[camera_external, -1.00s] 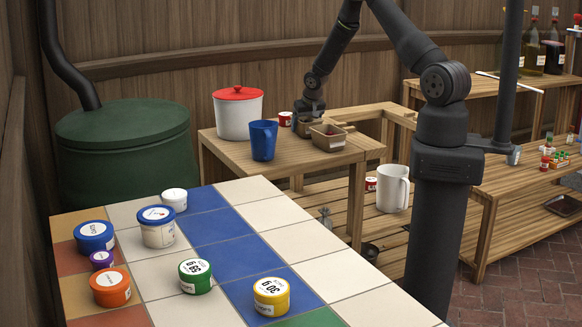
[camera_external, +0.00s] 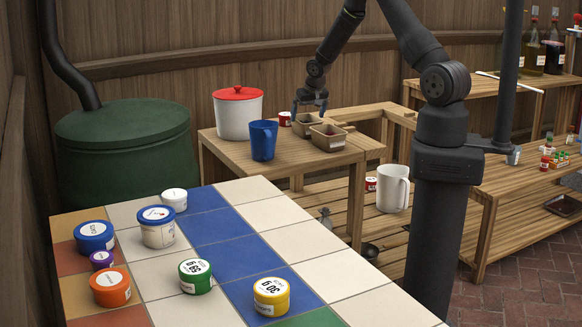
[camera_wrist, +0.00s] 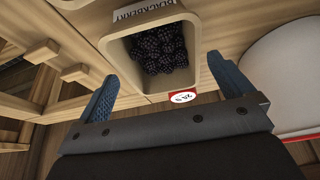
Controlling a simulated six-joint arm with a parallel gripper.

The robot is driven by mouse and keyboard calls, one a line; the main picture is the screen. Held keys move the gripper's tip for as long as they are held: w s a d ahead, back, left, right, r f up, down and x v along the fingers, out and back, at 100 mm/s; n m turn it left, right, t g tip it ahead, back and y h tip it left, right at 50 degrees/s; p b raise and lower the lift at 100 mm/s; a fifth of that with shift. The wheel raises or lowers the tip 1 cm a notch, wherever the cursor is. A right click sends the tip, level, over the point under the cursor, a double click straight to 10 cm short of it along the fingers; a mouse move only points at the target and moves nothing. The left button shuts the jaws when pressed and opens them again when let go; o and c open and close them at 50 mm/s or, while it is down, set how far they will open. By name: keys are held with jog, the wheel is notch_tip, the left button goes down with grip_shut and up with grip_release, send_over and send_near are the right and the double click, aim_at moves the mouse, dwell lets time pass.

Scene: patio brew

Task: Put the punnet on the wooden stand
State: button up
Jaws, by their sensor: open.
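My gripper (camera_external: 310,108) is open and empty above the rear punnet. Its blue fingers also show in the wrist view (camera_wrist: 163,85), apart from the punnet. Which wooden piece is the stand is unclear; a slatted wooden frame (camera_external: 385,112) adjoins the table on the right.
The wooden table (camera_external: 225,148) also bears a white pot with a red lid (camera_external: 238,115), a blue jug (camera_external: 262,142) and a red tin (camera_external: 284,119). A white jug (camera_external: 393,188) stands lower right. Several tubs stand on the tiled table (camera_external: 300,240) in front.

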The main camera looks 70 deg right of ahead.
jog(key=v, duration=0.7)
jog(key=shift+f, duration=0.1)
jog(key=x, duration=1.2)
jog(key=shift+f, duration=0.1)
dwell(0.3)
